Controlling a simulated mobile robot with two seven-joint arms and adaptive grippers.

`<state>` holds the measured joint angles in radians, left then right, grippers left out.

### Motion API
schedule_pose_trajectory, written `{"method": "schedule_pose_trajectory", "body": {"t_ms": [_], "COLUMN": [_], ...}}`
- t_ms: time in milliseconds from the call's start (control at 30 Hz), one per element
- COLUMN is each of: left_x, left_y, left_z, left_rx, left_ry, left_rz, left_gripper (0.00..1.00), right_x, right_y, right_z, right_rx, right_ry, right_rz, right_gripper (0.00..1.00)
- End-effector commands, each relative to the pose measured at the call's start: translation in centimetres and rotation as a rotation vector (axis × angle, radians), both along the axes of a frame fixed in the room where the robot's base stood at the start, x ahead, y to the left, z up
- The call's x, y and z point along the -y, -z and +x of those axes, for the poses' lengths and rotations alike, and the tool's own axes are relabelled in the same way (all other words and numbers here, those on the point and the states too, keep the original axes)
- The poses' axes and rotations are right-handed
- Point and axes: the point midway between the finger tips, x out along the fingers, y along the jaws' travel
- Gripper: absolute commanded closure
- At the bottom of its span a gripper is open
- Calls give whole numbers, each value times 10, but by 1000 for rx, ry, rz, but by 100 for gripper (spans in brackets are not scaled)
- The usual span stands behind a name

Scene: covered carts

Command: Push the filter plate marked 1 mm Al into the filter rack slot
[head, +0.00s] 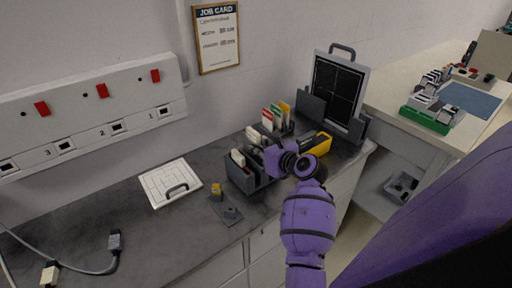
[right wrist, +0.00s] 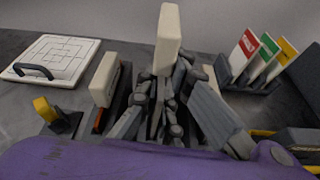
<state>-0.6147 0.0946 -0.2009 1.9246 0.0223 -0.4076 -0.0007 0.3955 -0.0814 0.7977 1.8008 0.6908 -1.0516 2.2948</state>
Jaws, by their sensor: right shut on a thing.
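My right gripper (head: 272,158) is over the dark grey rack (head: 241,179) on the counter. In the right wrist view its fingers (right wrist: 160,95) are shut on an upright cream plate (right wrist: 168,40) that stands up between them. No marking is readable on this plate, and its lower end is hidden by the fingers, so I cannot tell how deep it sits. Another cream plate (right wrist: 105,80) stands in the rack to its left; it also shows in the head view (head: 238,158). My left gripper is not in view.
A holder with red (head: 267,119), green (head: 276,115) and yellow-topped (head: 285,108) plates stands behind the rack. A yellow and black device (head: 318,146) lies to the right, near a dark upright panel (head: 337,88). A white board (head: 170,183) lies left, with free counter around it.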

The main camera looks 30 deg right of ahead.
Motion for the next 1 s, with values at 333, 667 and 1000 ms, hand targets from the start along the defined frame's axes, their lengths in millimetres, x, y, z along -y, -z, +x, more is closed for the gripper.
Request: {"method": "schedule_pose_trajectory", "body": {"t_ms": [333, 667, 1000], "left_x": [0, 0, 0], "left_y": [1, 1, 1], "left_z": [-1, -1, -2], "left_rx": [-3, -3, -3], "left_ry": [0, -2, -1], "left_rz": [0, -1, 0], "left_gripper": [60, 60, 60], "right_x": [0, 0, 5], "right_y": [6, 10, -4], "right_z": [0, -2, -42], "right_rx": [-4, -10, -8], "right_ry": [-1, 0, 4], "right_rz": [1, 1, -1], "right_gripper": [72, 72, 72]}}
